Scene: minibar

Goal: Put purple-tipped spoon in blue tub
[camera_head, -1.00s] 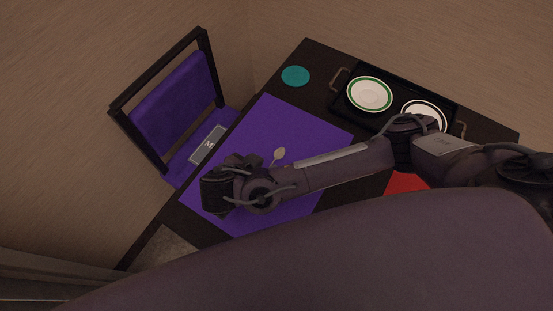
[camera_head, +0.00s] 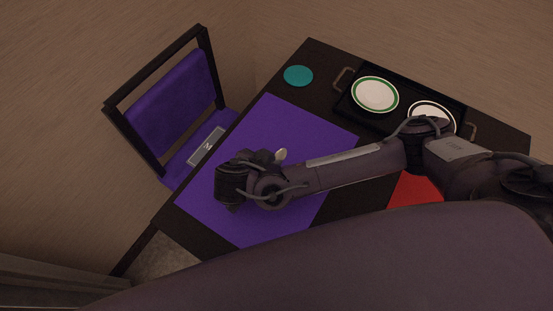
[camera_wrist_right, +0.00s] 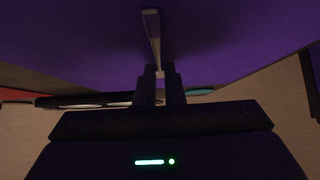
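A spoon with a pale bowl (camera_head: 281,154) is over the purple mat (camera_head: 262,128). In the head view my right gripper (camera_head: 238,178) and wrist hide its handle. In the right wrist view the spoon's thin greyish handle (camera_wrist_right: 153,35) runs up from between the close-set fingers of my right gripper (camera_wrist_right: 160,77), which look shut on it. I cannot tell whether it is lifted off the mat. A purple tip does not stand out in this dim light. No blue tub is in view. My left gripper is not in view.
A black tray (camera_head: 395,118) with handles holds a green-rimmed plate (camera_head: 375,94) and a dark-rimmed plate (camera_head: 432,113). A teal disc (camera_head: 298,76) lies at the table's far corner. A red mat (camera_head: 415,188) is partly hidden by my arm. A purple-backed chair (camera_head: 172,105) stands at the left.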

